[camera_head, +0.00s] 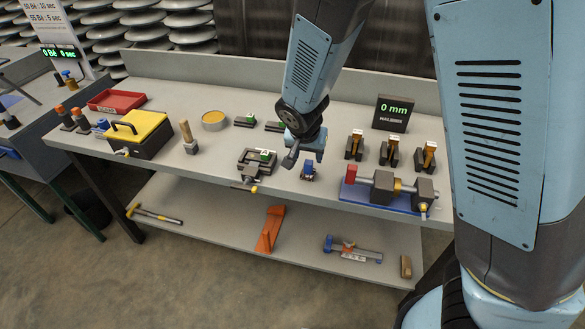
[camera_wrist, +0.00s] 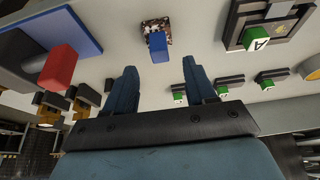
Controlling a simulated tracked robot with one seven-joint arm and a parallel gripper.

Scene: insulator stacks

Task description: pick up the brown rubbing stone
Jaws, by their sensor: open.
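A small block with a speckled brown base and a blue top (camera_wrist: 157,32) appears to be the rubbing stone. In the head view the blue-topped block (camera_head: 308,171) stands near the front edge of the bench top. My gripper (camera_wrist: 160,66) is open and empty, its two dark blue fingers spread. In the wrist view the block lies beyond the fingertips, roughly in line with the gap. In the head view my gripper (camera_head: 304,150) hangs just behind and above the block, partly hiding the bench there. A plain brown block (camera_head: 405,266) stands on the lower shelf.
A dark fixture with a green A-marked piece (camera_head: 262,158) stands left of the block. A clamp device on a blue plate (camera_head: 390,188) stands to its right, with several brass-topped pieces behind. A yellow-lidded box (camera_head: 140,130) and red tray (camera_head: 116,101) are far left.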

